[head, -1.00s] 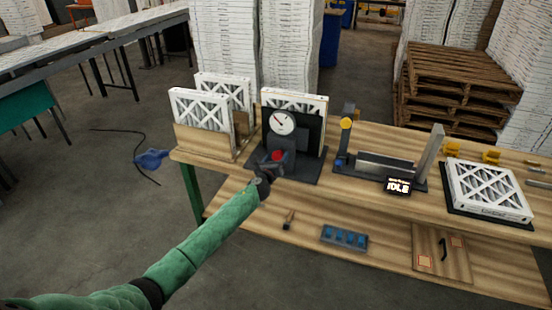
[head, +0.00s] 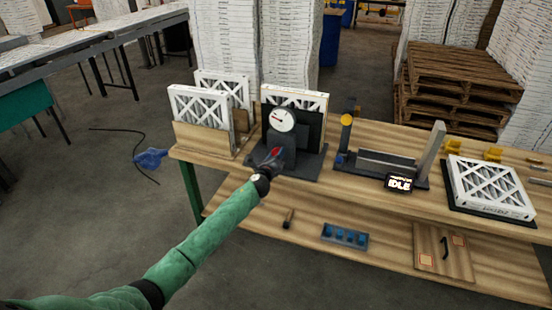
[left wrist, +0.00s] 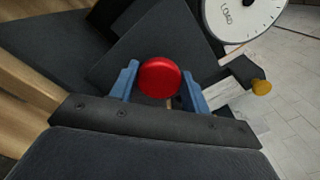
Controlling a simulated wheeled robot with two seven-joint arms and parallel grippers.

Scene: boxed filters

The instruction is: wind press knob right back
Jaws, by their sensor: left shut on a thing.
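The red press knob (head: 277,151) is on the front of the dark press (head: 309,165) on the workbench, below a round white dial (head: 281,120). My left gripper (head: 272,160) is at the knob, shut on it. In the left wrist view the red knob (left wrist: 159,78) sits between the two blue fingers (left wrist: 162,88). The dial (left wrist: 243,14), marked LOAD, is cut off at the top there. The gripper hides part of the knob and press front in the head view. My right gripper is not in view.
White-framed filters (head: 202,106) stand in a wooden holder left of the press. A fixture with an IDLE display (head: 399,183) is to the right, then a flat filter (head: 490,187) on a dark mat. A blue tray (head: 345,236) lies on the lower shelf.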

